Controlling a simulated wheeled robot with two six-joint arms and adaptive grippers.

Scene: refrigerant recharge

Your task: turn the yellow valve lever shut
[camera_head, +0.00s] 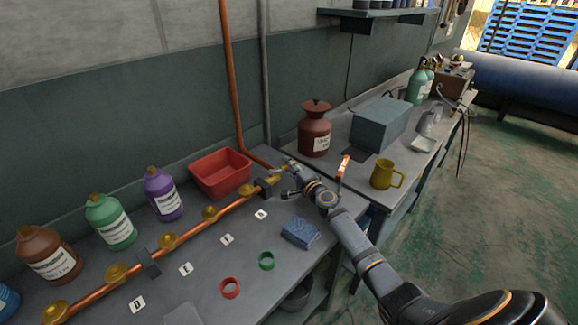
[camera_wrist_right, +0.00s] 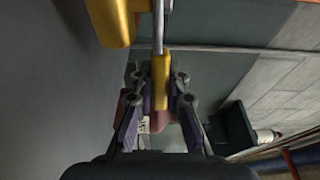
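The yellow valve lever (camera_wrist_right: 160,84) shows in the right wrist view as a yellow grip on a thin metal stem, below a larger yellow body (camera_wrist_right: 107,22). My right gripper (camera_wrist_right: 160,78) has its fingers apart, one on either side of the grip; I cannot tell whether they touch it. In the head view the right gripper (camera_head: 288,179) is at the right end of the copper pipe, beside a small yellow part (camera_head: 274,178). The gripper partly covers that spot. My left gripper is in no view.
The copper pipe (camera_head: 190,231) carries several brass knobs along the bench (camera_head: 190,290). A red bin (camera_head: 221,187) stands behind it. A blue sponge-like block (camera_head: 301,233), green ring (camera_head: 266,261) and red ring (camera_head: 230,288) lie in front. A yellow mug (camera_head: 384,175) stands right of my arm.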

